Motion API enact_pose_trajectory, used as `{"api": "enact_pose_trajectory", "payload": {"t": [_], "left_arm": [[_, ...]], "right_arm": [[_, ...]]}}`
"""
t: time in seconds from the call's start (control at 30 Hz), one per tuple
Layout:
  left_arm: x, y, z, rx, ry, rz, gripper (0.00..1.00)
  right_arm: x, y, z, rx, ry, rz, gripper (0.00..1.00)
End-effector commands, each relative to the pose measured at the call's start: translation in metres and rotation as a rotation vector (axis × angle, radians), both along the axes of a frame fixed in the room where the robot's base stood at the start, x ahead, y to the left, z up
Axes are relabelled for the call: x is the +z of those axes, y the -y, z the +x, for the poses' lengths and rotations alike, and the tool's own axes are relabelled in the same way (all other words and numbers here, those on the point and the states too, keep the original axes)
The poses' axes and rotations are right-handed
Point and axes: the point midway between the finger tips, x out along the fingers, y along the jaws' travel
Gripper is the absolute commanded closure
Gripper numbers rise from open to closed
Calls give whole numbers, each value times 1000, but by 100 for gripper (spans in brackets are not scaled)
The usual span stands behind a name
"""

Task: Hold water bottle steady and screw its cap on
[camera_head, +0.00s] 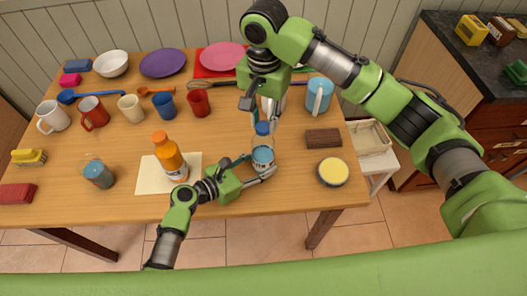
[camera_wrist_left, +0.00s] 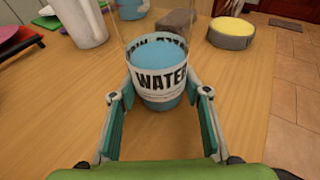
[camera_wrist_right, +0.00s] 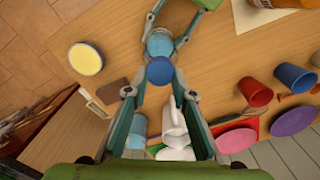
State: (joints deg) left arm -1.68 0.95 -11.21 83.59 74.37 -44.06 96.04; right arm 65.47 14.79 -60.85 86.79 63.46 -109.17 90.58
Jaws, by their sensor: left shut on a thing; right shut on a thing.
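The water bottle (camera_head: 262,157) stands upright on the wooden table, clear with a blue lower part and a white "WATER" label (camera_wrist_left: 162,80). My left gripper (camera_head: 262,168) is shut around its lower body from the left; its fingers flank the bottle in the left wrist view (camera_wrist_left: 160,98). The blue cap (camera_head: 262,128) is above the bottle, between the fingertips of my right gripper (camera_head: 264,118), which comes from above. In the right wrist view the cap (camera_wrist_right: 160,71) is gripped next to the bottle (camera_wrist_right: 160,43). I cannot tell whether cap and neck touch.
An orange bottle (camera_head: 168,157) stands on a cream mat (camera_head: 150,182) to the left. A brown block (camera_head: 323,138) and a yellow-topped round tin (camera_head: 332,172) are to the right. Behind are a red cup (camera_head: 199,103) and a light-blue mug (camera_head: 319,95). The table's front edge is close.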

Motion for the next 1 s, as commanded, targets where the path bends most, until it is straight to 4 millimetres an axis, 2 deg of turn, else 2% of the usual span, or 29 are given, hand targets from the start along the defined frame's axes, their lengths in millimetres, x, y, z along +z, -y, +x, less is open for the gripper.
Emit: {"api": "enact_pose_trajectory", "payload": {"t": [0.17,0.4,0.57,0.8,1.0], "left_arm": [[0,2,-1,-6,2,3,95],[0,3,-2,-8,2,3,95],[0,3,-2,-11,3,3,95],[0,4,-3,-14,3,3,95],[0,5,-4,-16,2,3,95]], "right_arm": [[0,-3,-1,-98,0,7,100],[1,-4,0,-372,2,9,100],[1,-5,0,-445,2,11,100],[1,-4,1,-711,4,12,100],[2,-4,1,-823,4,12,100]]}}
